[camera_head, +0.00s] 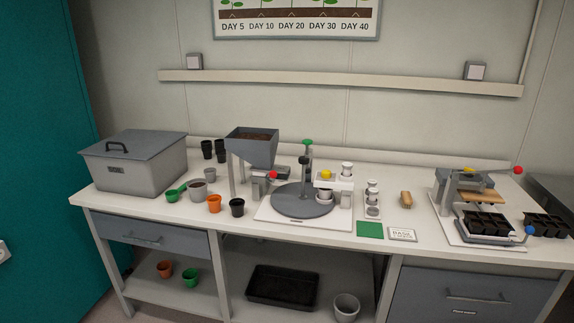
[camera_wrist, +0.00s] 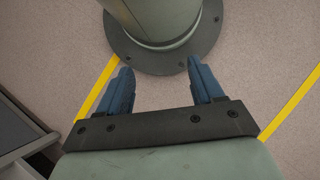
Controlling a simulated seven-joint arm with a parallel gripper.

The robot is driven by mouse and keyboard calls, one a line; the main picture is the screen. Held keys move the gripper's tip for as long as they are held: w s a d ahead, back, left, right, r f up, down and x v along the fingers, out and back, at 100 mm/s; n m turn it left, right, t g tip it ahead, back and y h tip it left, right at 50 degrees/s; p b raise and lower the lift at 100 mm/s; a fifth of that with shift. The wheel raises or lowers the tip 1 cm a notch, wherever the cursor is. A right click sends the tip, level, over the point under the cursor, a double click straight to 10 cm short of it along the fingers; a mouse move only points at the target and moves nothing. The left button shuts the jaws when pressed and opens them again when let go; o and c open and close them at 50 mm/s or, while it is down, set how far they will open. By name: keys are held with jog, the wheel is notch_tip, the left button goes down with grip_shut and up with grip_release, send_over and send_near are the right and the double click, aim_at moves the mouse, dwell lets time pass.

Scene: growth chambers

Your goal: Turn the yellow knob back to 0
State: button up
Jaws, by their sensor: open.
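A small yellow knob (camera_head: 326,174) sits on top of the white housing (camera_head: 334,183) at the right side of the bench machine with a grey round turntable (camera_head: 303,200). Its dial marks are too small to read. My gripper (camera_wrist: 157,80) shows only in the wrist view, with its two blue fingers apart and nothing between them. It points down at the floor near a round base, away from the knob. The knob is not in the wrist view.
A soil hopper (camera_head: 252,147), a green knob (camera_head: 307,142) and a red knob (camera_head: 273,174) stand left of the yellow knob. Bottles (camera_head: 372,198) stand close on its right. A green mat (camera_head: 369,230) lies at the bench front. Yellow floor lines (camera_wrist: 290,103) flank my gripper.

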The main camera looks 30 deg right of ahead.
jog(key=w+d+r+m, duration=0.2)
jog(key=w, duration=0.5)
jog(key=m+t+h, duration=0.4)
jog(key=m+t, duration=0.3)
jog(key=m, duration=0.9)
send_near(326, 171)
jog(key=x, duration=0.8)
jog(key=shift+s+d+f, duration=0.1)
jog(key=shift+f, duration=0.2)
jog(key=shift+h, duration=0.3)
jog(key=c, duration=1)
